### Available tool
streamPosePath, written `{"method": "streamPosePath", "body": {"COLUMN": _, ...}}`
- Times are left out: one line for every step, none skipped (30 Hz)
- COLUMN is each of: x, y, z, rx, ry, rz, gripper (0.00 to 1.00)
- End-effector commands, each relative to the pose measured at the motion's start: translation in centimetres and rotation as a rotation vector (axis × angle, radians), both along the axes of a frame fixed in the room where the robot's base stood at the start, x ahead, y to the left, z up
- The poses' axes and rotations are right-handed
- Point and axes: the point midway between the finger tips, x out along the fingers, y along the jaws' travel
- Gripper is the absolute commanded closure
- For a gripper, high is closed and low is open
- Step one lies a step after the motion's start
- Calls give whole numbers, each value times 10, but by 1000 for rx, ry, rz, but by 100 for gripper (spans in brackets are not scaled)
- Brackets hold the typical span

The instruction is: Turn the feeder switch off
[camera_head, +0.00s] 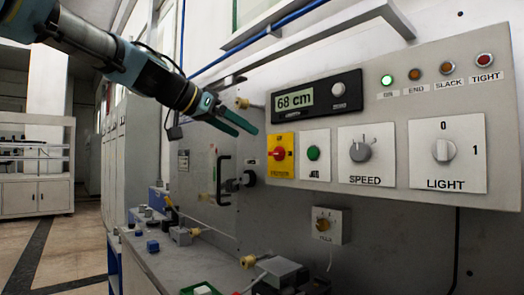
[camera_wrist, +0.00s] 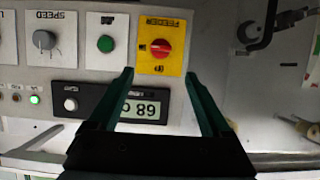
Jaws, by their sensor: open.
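The feeder switch is a red rotary knob on a yellow plate (camera_head: 281,167), at the left end of the grey control panel in the head view. In the wrist view, the red knob (camera_wrist: 162,48) sits on its yellow plate, upside down, just beyond my fingertips. The knob's exact setting is too small to read surely. My gripper (camera_head: 247,131) is open and empty, up and left of the switch in the head view. In the wrist view my gripper (camera_wrist: 160,75) has its two fingers apart, with the display showing between them. No contact with the knob shows.
Close to the switch are a green jog button (camera_head: 313,153), a speed knob (camera_head: 360,150), a light switch (camera_head: 444,150) and a display reading 68 cm (camera_head: 295,99). The green lamp (camera_head: 387,80) is lit. A black handle (camera_head: 222,180) projects left of the panel.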

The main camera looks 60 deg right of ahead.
Motion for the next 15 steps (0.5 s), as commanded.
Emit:
{"method": "streamPosePath", "body": {"x": -3, "y": -4, "z": 1, "rx": -2, "ry": 2, "rz": -5, "gripper": 18}}
{"method": "streamPosePath", "body": {"x": -3, "y": -6, "z": 0, "rx": -1, "ry": 2, "rz": -5, "gripper": 18}}
{"method": "streamPosePath", "body": {"x": -4, "y": -11, "z": -2, "rx": 0, "ry": 3, "rz": -4, "gripper": 18}}
{"method": "streamPosePath", "body": {"x": -6, "y": -14, "z": -3, "rx": 0, "ry": 4, "rz": -5, "gripper": 18}}
{"method": "streamPosePath", "body": {"x": -7, "y": -18, "z": -5, "rx": 0, "ry": 4, "rz": -4, "gripper": 18}}
{"method": "streamPosePath", "body": {"x": -9, "y": -24, "z": -8, "rx": 2, "ry": 5, "rz": -4, "gripper": 18}}
{"method": "streamPosePath", "body": {"x": -11, "y": -30, "z": -9, "rx": 2, "ry": 4, "rz": -5, "gripper": 18}}
{"method": "streamPosePath", "body": {"x": -12, "y": -35, "z": -11, "rx": 2, "ry": 4, "rz": -5, "gripper": 18}}
{"method": "streamPosePath", "body": {"x": -15, "y": -42, "z": -14, "rx": 3, "ry": 3, "rz": -5, "gripper": 18}}
{"method": "streamPosePath", "body": {"x": -17, "y": -47, "z": -17, "rx": 3, "ry": 2, "rz": -5, "gripper": 18}}
{"method": "streamPosePath", "body": {"x": -18, "y": -52, "z": -19, "rx": 3, "ry": 3, "rz": -4, "gripper": 18}}
{"method": "streamPosePath", "body": {"x": -20, "y": -58, "z": -21, "rx": 3, "ry": 3, "rz": -5, "gripper": 18}}
{"method": "streamPosePath", "body": {"x": -21, "y": -63, "z": -24, "rx": 2, "ry": 3, "rz": -4, "gripper": 18}}
{"method": "streamPosePath", "body": {"x": -22, "y": -67, "z": -26, "rx": 2, "ry": 4, "rz": -3, "gripper": 18}}
{"method": "streamPosePath", "body": {"x": -24, "y": -72, "z": -28, "rx": 3, "ry": 2, "rz": -2, "gripper": 18}}
